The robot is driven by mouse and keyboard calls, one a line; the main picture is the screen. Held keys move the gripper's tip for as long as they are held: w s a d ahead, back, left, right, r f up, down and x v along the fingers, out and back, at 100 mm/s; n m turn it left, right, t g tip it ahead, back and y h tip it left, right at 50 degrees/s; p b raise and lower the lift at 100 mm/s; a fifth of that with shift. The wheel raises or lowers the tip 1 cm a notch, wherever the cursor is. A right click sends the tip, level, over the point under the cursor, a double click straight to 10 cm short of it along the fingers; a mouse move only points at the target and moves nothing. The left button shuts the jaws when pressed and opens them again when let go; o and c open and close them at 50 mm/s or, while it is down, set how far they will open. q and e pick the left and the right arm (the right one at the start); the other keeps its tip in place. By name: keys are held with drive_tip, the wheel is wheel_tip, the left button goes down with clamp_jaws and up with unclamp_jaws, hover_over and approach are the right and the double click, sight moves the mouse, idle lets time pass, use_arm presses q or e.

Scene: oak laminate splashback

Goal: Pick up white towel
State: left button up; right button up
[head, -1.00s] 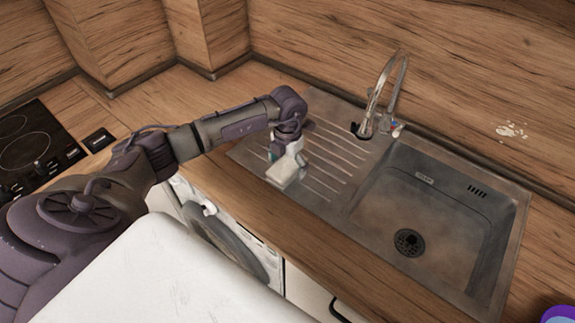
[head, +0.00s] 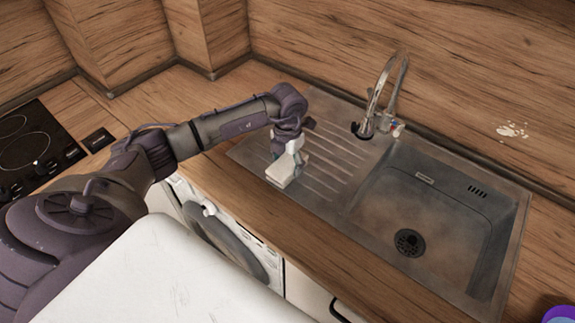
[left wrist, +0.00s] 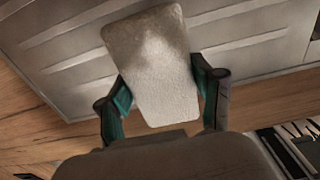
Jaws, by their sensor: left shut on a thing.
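The white towel (head: 283,171) is a small pale folded block at the drainboard's front left part in the head view. In the left wrist view the towel (left wrist: 155,65) fills the space between the two fingers. My left gripper (head: 287,153) is over the drainboard, pointing down, shut on the towel. Its teal-lined fingers (left wrist: 160,100) press on both sides of the towel in the left wrist view. I cannot tell whether the towel touches the drainboard. My right gripper is not in view.
The steel sink basin (head: 425,215) and the tap (head: 380,95) are to the right of the towel. A wooden worktop edge (head: 250,205) runs in front, above a washing machine (head: 225,235). A dark hob (head: 30,145) is at far left.

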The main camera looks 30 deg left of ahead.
sight(290, 163)
use_arm(q)
drive_tip(key=shift+w+r, duration=0.1)
drive_tip(key=shift+r, duration=0.35)
drive_tip(key=r+b, duration=0.2)
drive_tip(key=shift+d+r, duration=0.3)
drive_tip(key=shift+r, duration=0.1)
drive_tip(key=s+d+r+b, duration=0.1)
drive_tip(key=d+r+b, duration=0.2)
drive_tip(key=d+r, duration=0.3)
drive_tip(key=d, duration=0.5)
drive_tip(key=shift+r, duration=0.4)
drive_tip(key=o, duration=0.7)
drive_tip(key=c, duration=0.4)
